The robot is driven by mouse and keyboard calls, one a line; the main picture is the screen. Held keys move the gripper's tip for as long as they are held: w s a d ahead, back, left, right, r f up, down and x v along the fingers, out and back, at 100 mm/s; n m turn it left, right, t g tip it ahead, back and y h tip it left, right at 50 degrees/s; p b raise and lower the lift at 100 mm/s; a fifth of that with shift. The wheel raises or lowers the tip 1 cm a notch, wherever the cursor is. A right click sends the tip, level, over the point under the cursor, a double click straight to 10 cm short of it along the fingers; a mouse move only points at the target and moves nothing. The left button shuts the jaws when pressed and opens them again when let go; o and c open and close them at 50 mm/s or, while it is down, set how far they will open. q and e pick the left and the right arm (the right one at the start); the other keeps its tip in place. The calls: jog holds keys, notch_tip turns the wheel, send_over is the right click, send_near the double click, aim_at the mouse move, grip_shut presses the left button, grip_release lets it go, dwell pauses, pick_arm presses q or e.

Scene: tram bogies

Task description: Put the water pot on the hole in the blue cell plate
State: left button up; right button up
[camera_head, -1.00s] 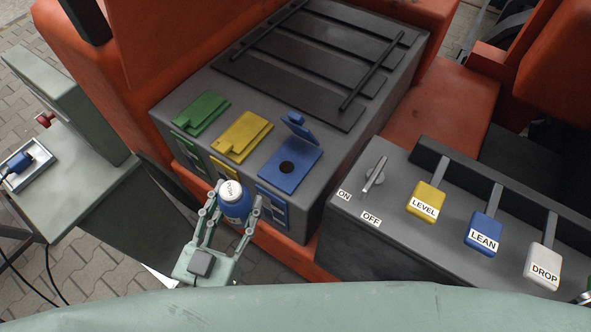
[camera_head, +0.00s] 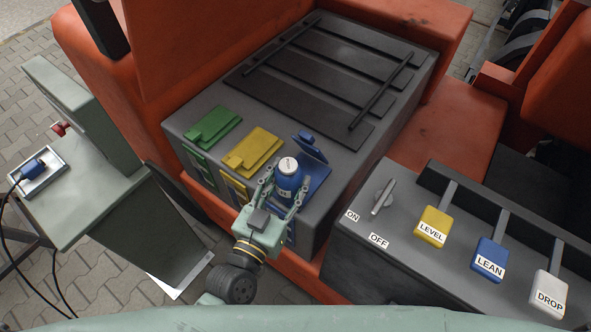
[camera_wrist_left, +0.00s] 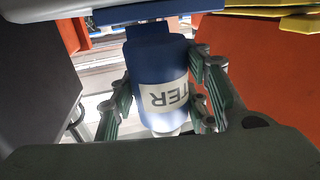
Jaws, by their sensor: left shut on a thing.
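The water pot (camera_head: 287,182) is a blue bottle with a white top and a white label, upright in my left gripper (camera_head: 286,187). The gripper's two fingers are shut on its sides. In the left wrist view the pot (camera_wrist_left: 158,75) shows upside down between the fingers, with "TER" readable. The blue cell plate (camera_head: 319,178) is at the front right of the grey battery box, its blue flap (camera_head: 309,147) raised behind the pot. The pot covers the hole in the head view; I cannot tell whether it touches the plate. My right gripper does not show.
A yellow plate (camera_head: 254,150) and a green plate (camera_head: 214,126) lie left of the blue one. A grey console (camera_head: 398,251) with LEVEL, LEAN and DROP levers stands at right. A grey cabinet (camera_head: 90,190) stands at left. Orange bodywork surrounds the box.

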pick_arm(q)
jog(key=x, duration=0.3)
jog(key=shift+r, duration=0.15)
jog(key=shift+w+d+f, duration=0.1)
jog(key=shift+w+f, duration=0.1)
jog(key=shift+f, duration=0.3)
jog(key=shift+w+f, duration=0.2)
jog(key=shift+f, duration=0.25)
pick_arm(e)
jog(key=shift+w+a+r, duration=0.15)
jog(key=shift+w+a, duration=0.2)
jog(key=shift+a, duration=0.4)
pick_arm(q)
jog(key=shift+s+r, duration=0.1)
jog(key=o, duration=0.8)
jog(key=shift+f, duration=0.2)
jog(key=o, duration=0.4)
jog(key=shift+o, duration=0.2)
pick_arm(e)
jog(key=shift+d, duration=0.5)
pick_arm(q)
jog(key=shift+s+r, duration=0.1)
